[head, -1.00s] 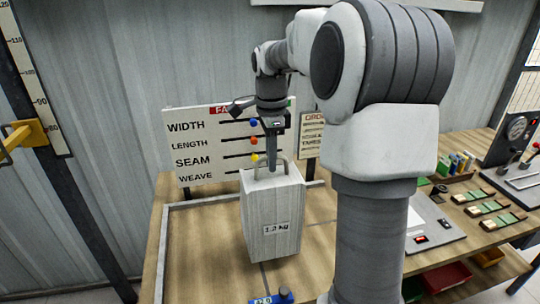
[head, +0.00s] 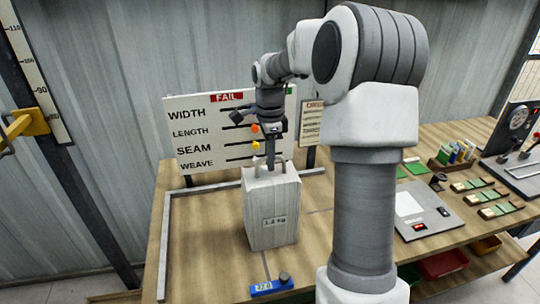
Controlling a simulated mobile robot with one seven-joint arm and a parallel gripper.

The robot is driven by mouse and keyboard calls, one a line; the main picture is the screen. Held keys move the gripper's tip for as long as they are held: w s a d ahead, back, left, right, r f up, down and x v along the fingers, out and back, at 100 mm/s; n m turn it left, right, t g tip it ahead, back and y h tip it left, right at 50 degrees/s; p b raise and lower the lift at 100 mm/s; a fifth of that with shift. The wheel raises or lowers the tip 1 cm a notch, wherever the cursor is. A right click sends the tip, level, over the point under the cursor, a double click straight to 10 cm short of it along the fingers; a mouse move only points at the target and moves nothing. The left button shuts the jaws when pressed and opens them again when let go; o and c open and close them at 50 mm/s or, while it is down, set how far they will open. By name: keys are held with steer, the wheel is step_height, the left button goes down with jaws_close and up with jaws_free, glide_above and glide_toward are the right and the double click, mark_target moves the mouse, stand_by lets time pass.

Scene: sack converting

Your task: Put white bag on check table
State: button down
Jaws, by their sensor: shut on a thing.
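The white bag (head: 271,205) is a tall block-shaped sack with a "1.2 kg" label and a handle on top. It is upright at the middle of the wooden check table (head: 204,255). My gripper (head: 270,164) is above the bag, pointing down, shut on its handle. The fingertips are small in the view and partly merge with the handle. The bag's underside looks at or very near the table top; I cannot tell whether it touches.
A sign board (head: 205,135) with WIDTH, LENGTH, SEAM and WEAVE stands behind the bag. A metal rail (head: 166,245) edges the table's left. A blue gauge (head: 271,287) lies in front. A scale (head: 425,215) and green-topped blocks (head: 482,196) are right.

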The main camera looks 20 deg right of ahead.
steer(key=c, duration=0.9)
jaws_free()
steer(key=shift+f, duration=0.1)
step_height(320, 180, up, 12)
steer(key=shift+r, duration=0.15)
